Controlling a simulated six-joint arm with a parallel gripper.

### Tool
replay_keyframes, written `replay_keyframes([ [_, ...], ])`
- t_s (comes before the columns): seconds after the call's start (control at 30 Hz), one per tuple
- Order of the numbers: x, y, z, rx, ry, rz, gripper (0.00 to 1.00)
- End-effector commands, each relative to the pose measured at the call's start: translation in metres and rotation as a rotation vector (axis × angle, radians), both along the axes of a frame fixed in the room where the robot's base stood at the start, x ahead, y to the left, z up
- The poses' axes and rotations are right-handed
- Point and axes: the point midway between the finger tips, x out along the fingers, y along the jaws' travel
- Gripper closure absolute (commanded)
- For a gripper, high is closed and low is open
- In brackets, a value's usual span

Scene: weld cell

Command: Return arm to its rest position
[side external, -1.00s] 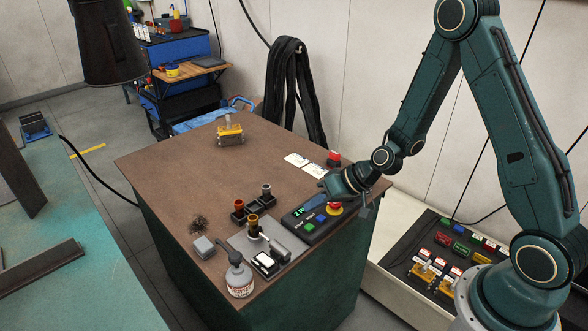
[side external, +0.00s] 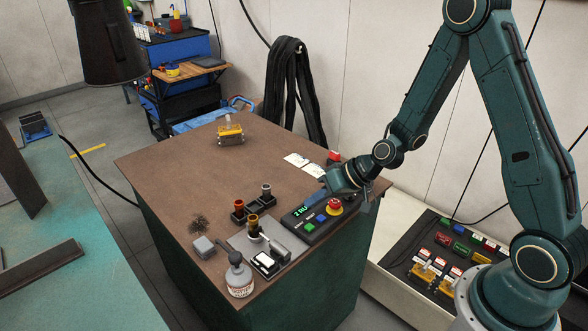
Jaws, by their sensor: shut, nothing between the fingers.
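My gripper (side external: 333,192) is at the right side of the brown bench top, just above the black control box. Its fingers are mostly hidden behind its own body, and it carries nothing that I can see. The control box (side external: 298,234) has a small green-lit display, green and blue buttons and a red knob (side external: 335,206) on a yellow ring close below my gripper. I cannot tell whether the gripper touches the box.
On the brown bench (side external: 190,160) stand a white bottle (side external: 239,279), a grey box (side external: 204,247), a dark holder (side external: 241,213) and a yellow-based part (side external: 230,134). A red-topped button (side external: 334,157) sits near the back edge. The bench's middle is clear.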

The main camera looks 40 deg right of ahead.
Motion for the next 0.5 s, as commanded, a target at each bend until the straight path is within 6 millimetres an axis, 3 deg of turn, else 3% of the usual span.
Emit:
replay_keyframes([
  [0.23, -0.006, 0.004, 0.023, -0.047, 0.000, 0.047, 1.00],
  [0.5, -0.027, 0.009, 0.068, -0.152, 0.013, 0.125, 1.00],
])
